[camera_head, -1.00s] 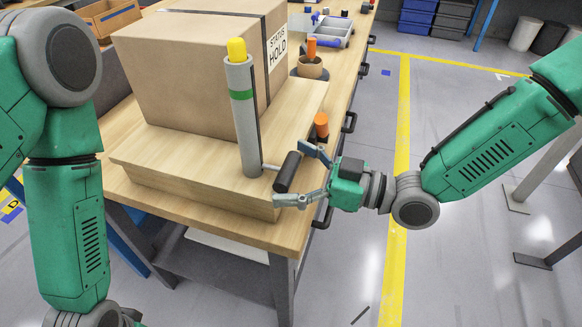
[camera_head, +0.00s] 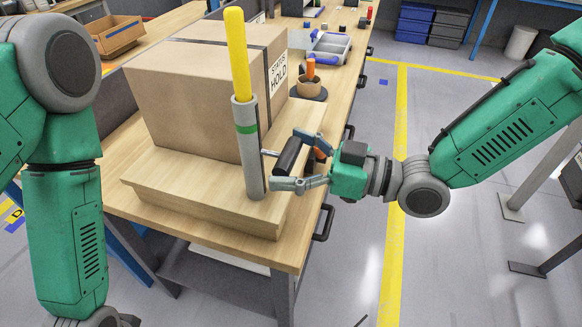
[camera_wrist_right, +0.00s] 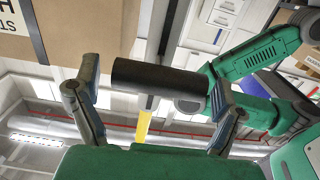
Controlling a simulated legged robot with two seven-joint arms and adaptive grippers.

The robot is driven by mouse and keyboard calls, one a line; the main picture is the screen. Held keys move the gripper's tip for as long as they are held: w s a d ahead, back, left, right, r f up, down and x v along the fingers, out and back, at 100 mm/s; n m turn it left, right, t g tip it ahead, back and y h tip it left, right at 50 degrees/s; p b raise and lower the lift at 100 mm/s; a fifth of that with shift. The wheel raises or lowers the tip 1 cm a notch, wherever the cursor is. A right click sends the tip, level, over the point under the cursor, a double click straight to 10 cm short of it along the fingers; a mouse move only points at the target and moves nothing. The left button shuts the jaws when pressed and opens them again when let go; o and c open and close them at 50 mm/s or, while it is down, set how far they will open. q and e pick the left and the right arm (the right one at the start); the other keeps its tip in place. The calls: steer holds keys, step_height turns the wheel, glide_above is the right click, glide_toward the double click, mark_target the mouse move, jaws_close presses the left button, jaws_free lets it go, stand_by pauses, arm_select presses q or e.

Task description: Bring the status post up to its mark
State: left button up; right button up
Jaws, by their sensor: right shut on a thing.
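The status post is a grey upright tube (camera_head: 250,165) with a green band (camera_head: 246,128) near its top and a dark slot down one side. A long yellow rod (camera_head: 237,55) stands well out of the top of the tube. A black cylindrical handle (camera_head: 289,155) sticks out from the slot side on a thin stem. My right gripper (camera_head: 291,159) is shut around this handle; in the right wrist view the handle (camera_wrist_right: 160,77) lies between both fingers. The yellow rod also shows there (camera_wrist_right: 144,127). Of my left arm, only links show; its gripper is outside the frame.
A cardboard box (camera_head: 195,95) stands behind the post on a wooden platform (camera_head: 190,200) on the workbench (camera_head: 160,223). Open floor lies to the right.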

step_height(320, 180, up, 6)
steer(key=shift+w+r+p, duration=0.1)
steer(key=shift+w+p, duration=0.05)
steer(key=shift+p, duration=1.05)
steer(key=o, duration=1.4)
steer(key=shift+o, duration=0.2)
steer(key=shift+w+a, duration=0.1)
steer(key=shift+a, duration=0.05)
steer(key=shift+f, duration=0.2)
steer(key=v, duration=1.2)
